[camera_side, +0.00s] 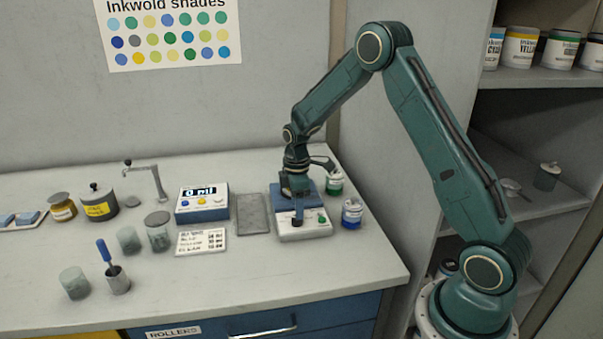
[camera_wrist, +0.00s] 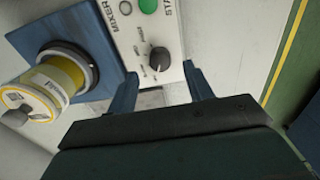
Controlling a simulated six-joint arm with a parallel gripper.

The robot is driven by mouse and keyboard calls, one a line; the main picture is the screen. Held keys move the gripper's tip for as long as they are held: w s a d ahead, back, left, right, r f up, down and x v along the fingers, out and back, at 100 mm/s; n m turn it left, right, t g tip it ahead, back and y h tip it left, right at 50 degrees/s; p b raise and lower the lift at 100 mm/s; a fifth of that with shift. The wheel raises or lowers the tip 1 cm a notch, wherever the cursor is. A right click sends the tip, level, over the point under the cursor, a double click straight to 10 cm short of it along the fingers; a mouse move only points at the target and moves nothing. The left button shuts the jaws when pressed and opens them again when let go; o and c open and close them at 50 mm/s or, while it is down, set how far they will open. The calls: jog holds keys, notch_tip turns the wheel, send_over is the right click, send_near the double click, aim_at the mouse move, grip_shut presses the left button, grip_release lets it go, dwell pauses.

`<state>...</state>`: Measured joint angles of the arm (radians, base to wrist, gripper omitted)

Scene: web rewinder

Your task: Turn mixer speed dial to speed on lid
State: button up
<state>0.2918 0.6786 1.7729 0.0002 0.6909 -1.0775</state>
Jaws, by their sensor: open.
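The mixer (camera_side: 305,228) has a white front panel and a blue top. In the wrist view the panel (camera_wrist: 184,45) bears the word MIXER, a green button (camera_wrist: 147,5) and a black speed dial (camera_wrist: 159,60) with small marks around it. A jar with a yellow band (camera_wrist: 68,72) stands on the mixer's blue plate (camera_wrist: 105,45). Its pale, knobbed lid (camera_wrist: 28,103) carries a label too small to read.
A green-labelled jar (camera_side: 334,184) and a blue-labelled jar (camera_side: 352,213) stand close right of the mixer. The counter's front right (camera_side: 340,270) is clear.

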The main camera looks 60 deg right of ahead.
jog(key=shift+f, duration=1.95)
jog(key=c, duration=1)
jog(key=shift+o, duration=0.2)
